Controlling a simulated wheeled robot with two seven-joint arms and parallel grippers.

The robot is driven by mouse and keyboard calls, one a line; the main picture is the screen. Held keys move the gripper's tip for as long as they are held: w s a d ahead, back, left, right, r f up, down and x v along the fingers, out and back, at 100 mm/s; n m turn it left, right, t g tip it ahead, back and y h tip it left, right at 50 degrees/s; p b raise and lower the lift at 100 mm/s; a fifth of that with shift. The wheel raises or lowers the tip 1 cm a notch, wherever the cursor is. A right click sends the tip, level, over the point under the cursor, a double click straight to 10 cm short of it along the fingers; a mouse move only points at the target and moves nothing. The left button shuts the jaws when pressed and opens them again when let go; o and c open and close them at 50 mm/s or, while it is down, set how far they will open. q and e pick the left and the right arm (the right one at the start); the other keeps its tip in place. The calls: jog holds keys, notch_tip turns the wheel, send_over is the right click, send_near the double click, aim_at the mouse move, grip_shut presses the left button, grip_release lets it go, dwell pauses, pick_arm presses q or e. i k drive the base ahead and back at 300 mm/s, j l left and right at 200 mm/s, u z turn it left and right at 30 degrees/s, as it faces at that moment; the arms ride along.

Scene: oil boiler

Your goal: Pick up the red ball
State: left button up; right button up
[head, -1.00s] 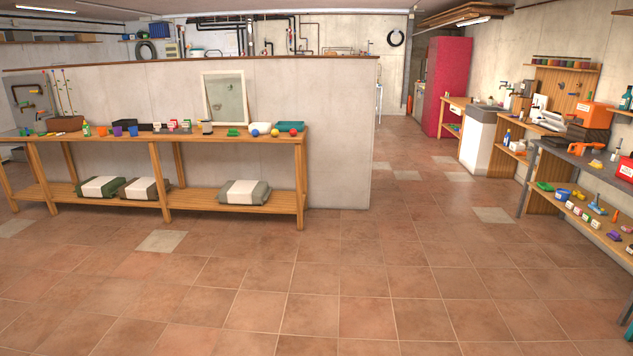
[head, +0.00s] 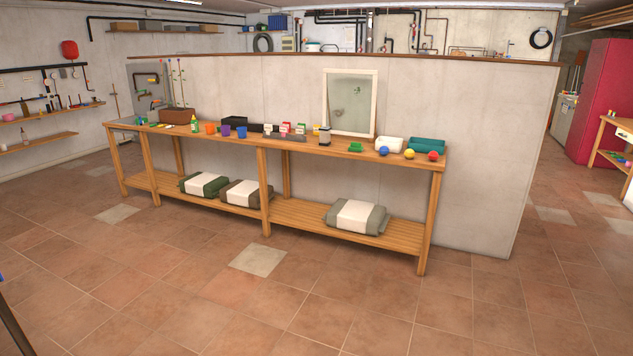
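The red ball (head: 433,156) sits on the top of the long wooden table (head: 350,159), near its right front corner. A yellow ball (head: 409,154) and a blue ball (head: 384,151) sit in a row to its left. A teal tray (head: 427,144) stands just behind the red ball. Neither of my grippers shows in the head view.
The table stands against a low concrete wall (head: 480,150). Folded bundles (head: 357,215) lie on its lower shelf. A white tray (head: 389,143) and a framed mirror (head: 350,102) are behind the balls. The tiled floor (head: 330,300) in front is clear.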

aim_at(433, 156)
jog(key=i+z, duration=0.1)
jog(key=i, duration=0.6)
jog(key=i+j+z, duration=0.1)
jog(key=i, duration=0.65)
jog(key=i+j+z, duration=0.1)
jog(key=i, duration=0.6)
jog(key=i+j+z, duration=0.15)
jog(key=i+z, duration=0.25)
jog(key=i+j+z, duration=0.2)
jog(key=z, duration=0.2)
jog(key=i+j+z, duration=0.25)
jog(key=z, duration=0.15)
jog(key=i+j+z, duration=0.2)
jog(key=j+z, duration=0.2)
jog(key=i+j+z, duration=0.1)
jog(key=j+z, duration=0.3)
jog(key=j, duration=0.1)
